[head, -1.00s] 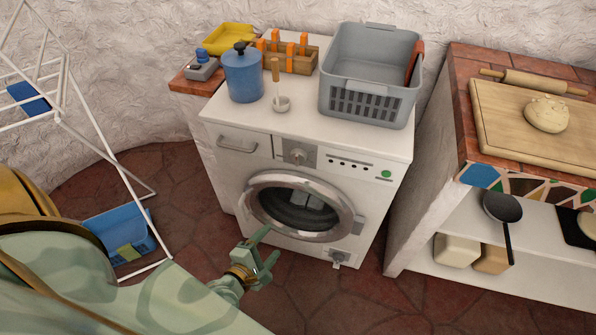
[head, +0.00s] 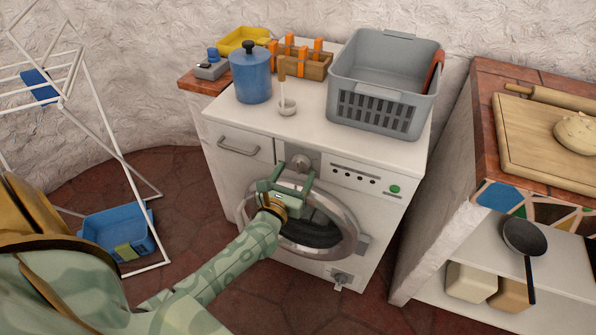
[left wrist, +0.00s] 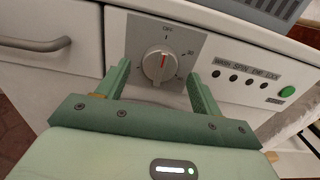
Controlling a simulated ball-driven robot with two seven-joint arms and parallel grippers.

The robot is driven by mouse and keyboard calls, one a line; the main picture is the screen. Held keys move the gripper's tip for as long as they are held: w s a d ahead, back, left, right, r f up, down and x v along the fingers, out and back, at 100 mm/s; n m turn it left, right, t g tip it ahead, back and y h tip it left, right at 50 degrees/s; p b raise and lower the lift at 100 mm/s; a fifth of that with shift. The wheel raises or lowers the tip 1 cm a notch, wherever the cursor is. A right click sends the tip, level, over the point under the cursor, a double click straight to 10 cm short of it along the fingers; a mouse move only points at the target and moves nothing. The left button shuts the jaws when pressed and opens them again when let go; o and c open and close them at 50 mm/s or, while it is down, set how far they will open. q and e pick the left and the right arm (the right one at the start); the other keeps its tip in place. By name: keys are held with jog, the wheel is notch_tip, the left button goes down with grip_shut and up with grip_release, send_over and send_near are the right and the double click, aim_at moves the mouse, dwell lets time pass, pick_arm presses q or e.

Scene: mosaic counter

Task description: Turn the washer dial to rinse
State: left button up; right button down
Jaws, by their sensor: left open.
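The white washer (head: 310,118) stands against the wall, with its round door closed. Its silver dial (head: 301,162) is on a grey plate on the upper front. In the left wrist view the round dial (left wrist: 160,65) has a red mark, near upright, with "OFF" printed above and small markings at the right; I cannot make out a rinse label. My left gripper (head: 290,171) is open and empty just in front of the dial. In the left wrist view, the fingers of this gripper (left wrist: 159,72) stand on either side of the dial, apart from it.
On the washer top are a grey basket (head: 383,70), a blue canister (head: 250,78) and a small ladle (head: 287,105). A drawer handle (head: 238,147) is left of the dial; indicator lights and a green button (head: 394,189) are right. A drying rack (head: 112,140) stands at left.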

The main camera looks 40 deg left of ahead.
pick_arm(q)
jog(key=shift+x, duration=1.1)
jog(key=c, duration=1)
